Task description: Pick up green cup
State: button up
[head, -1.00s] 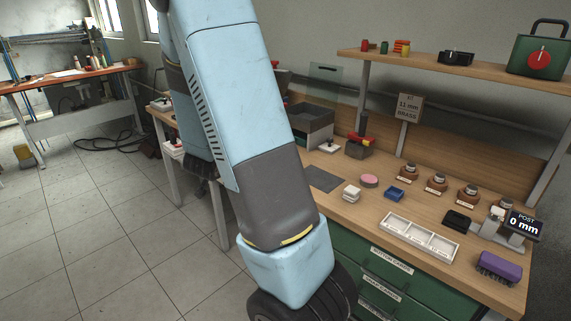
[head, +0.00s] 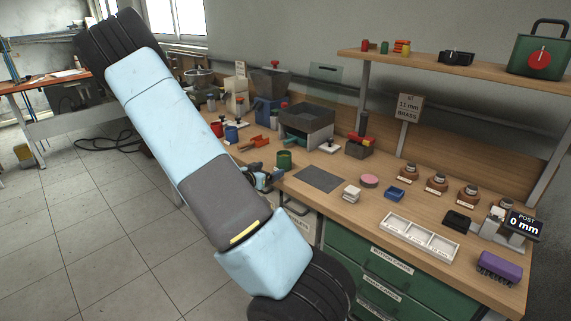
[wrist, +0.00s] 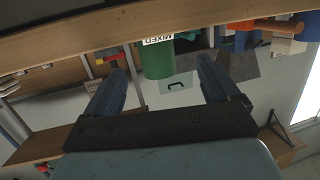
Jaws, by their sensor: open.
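The green cup (head: 284,159) stands upright near the front edge of the bench in the head view, left of the dark grey mat. My gripper (head: 264,178) is just to its left and front, at the bench edge, partly hidden behind my arm. In the wrist view, which is turned upside down, the green cup (wrist: 158,62) shows ahead, between the lines of my two blue fingers (wrist: 161,70). The fingers are wide apart and empty. I cannot tell how far the cup is beyond the fingertips.
The dark grey mat (head: 319,179) lies right of the cup. An orange tool (head: 254,143) and a blue cup (head: 231,133) are left of it. A grey bin (head: 307,125) stands behind.

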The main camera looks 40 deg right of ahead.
aim_at(280, 165)
jog(key=x, duration=0.4)
jog(key=shift+d, duration=0.15)
jog(key=shift+s+x, duration=0.2)
jog(key=shift+x, duration=2.45)
jog(key=shift+r, duration=0.1)
jog(key=shift+c, duration=0.2)
jog(key=c, duration=1.1)
